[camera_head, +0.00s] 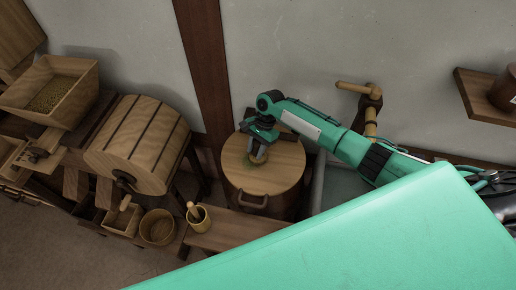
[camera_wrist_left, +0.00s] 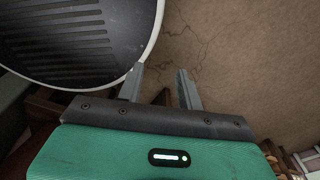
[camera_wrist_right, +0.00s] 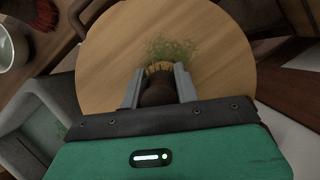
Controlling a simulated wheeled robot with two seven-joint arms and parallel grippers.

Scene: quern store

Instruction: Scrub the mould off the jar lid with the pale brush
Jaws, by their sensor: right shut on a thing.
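The jar lid (camera_head: 285,160) is a round, light wooden disc on a large wooden jar in the middle of the head view. In the right wrist view the lid (camera_wrist_right: 215,75) carries a patch of green mould (camera_wrist_right: 172,48). My right gripper (camera_wrist_right: 158,80) is shut on the brush (camera_wrist_right: 157,92), which has a dark handle and pale bristles. The bristle end is at the near edge of the mould; I cannot tell whether it touches. In the head view the right gripper (camera_head: 262,139) is over the lid. My left gripper (camera_wrist_left: 160,82) is open and empty.
A wooden drum (camera_head: 138,145) and a grain hopper (camera_head: 50,90) stand to the left. A mortar with a pestle (camera_head: 198,217) and a bowl (camera_head: 158,227) are in front. A grey tub (camera_wrist_right: 40,120) stands beside the jar. A wall shelf (camera_head: 485,95) is at right.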

